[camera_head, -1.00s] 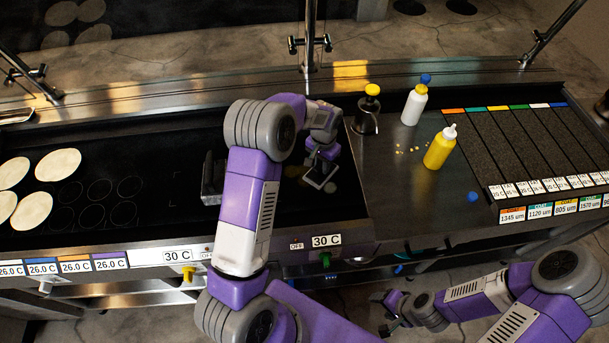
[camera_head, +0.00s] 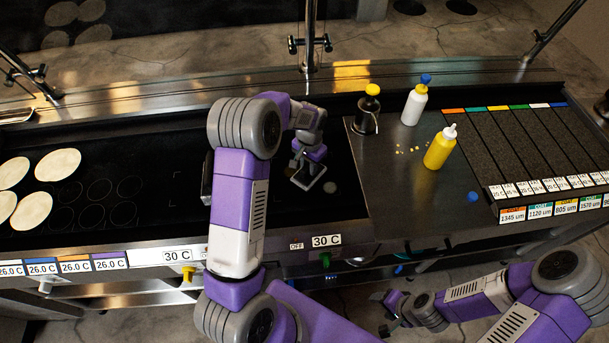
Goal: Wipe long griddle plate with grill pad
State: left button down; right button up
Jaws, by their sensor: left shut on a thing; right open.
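The long griddle plate (camera_head: 140,160) is a black cooktop running from the left to the steel counter. My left gripper (camera_head: 304,160) points down over its right section. It is shut on a small grey grill pad (camera_head: 309,178), held low at the plate; whether the pad touches the surface is hard to tell. A pale round spot (camera_head: 330,187) shows on the plate just right of the pad. My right gripper (camera_head: 387,314) is open and empty, low in front of the counter.
Pale tortillas (camera_head: 57,164) lie on the plate's left end. A dark block (camera_head: 207,178) stands partly behind my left arm. A yellow-capped dispenser (camera_head: 367,110), a white bottle (camera_head: 415,104) and a yellow bottle (camera_head: 440,148) stand on the steel counter. Striped dark panels lie right.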

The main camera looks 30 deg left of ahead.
aim_at(299, 177)
pick_arm(q)
jog(key=shift+s+a, duration=0.1)
jog(key=shift+s+a, duration=0.7)
jog(key=shift+a, duration=0.3)
jog(key=shift+s+a, duration=0.7)
jog(key=shift+a, duration=0.25)
jog(key=shift+s+a+f, duration=0.1)
jog(key=shift+s+a, duration=0.85)
jog(key=shift+a, duration=0.2)
jog(key=d, duration=0.2)
jog(key=w+d, duration=0.1)
jog(key=d, duration=0.1)
jog(key=shift+w+d, duration=0.25)
jog(key=shift+d, duration=0.2)
